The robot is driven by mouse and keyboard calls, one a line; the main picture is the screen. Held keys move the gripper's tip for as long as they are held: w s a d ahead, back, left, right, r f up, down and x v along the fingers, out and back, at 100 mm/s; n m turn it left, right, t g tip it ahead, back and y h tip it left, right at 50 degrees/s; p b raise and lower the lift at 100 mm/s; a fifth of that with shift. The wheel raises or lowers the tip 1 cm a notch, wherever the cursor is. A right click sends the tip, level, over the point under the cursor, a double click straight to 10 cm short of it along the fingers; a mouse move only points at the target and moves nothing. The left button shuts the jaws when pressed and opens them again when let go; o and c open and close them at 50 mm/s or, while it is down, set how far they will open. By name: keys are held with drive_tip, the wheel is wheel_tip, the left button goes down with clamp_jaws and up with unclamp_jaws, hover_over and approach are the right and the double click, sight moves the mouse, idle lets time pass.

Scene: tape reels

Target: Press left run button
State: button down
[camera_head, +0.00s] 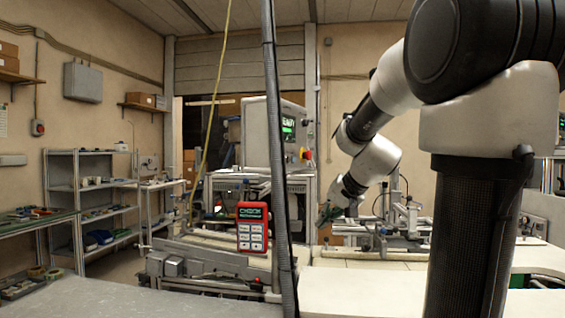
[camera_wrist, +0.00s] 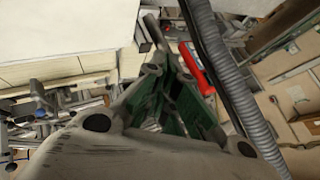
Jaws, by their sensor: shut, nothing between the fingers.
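A red control panel (camera_head: 252,228) with a lit display at its top and several pale buttons below stands left of centre in the head view. The button labels are too small to read, so I cannot tell which is the left run button. In the wrist view a red body (camera_wrist: 196,70), seen nearly edge-on, appears just right of the fingertips. My gripper (camera_head: 327,213) is shut and empty, to the right of the red panel in the head view. In the wrist view my gripper (camera_wrist: 166,52) shows green inner faces. No contact with the panel is visible.
A grey ribbed hose (camera_head: 278,150) hangs between the panel and my gripper; it also passes close on the right in the wrist view (camera_wrist: 215,60). A grey control box (camera_head: 262,135) with a green screen stands behind. A pale worktop (camera_head: 362,292) lies in front.

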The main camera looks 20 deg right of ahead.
drive_tip(key=w+d+r+m+t+h, duration=0.1)
drive_tip(key=w+d+r+m+t, duration=0.1)
drive_tip(key=w+r, duration=0.4)
drive_tip(key=w+d+r+m+t+h, duration=0.2)
drive_tip(key=w+d+r+m+t, duration=0.1)
drive_tip(key=w+r, duration=0.4)
wheel_tip(320, 180, up, 3)
drive_tip(key=shift+d+f+t, duration=0.1)
drive_tip(key=shift+d+t, duration=0.8)
drive_tip(key=shift+d, duration=0.1)
drive_tip(key=shift+w+a, duration=0.1)
drive_tip(key=shift+w, duration=0.1)
drive_tip(key=w+a, duration=0.5)
drive_tip(key=w, duration=0.1)
drive_tip(key=shift+w+a, duration=0.2)
drive_tip(key=shift+w, duration=0.15)
drive_tip(key=shift+a, duration=0.1)
drive_tip(key=shift+w+a, duration=0.2)
drive_tip(key=shift+w, duration=0.15)
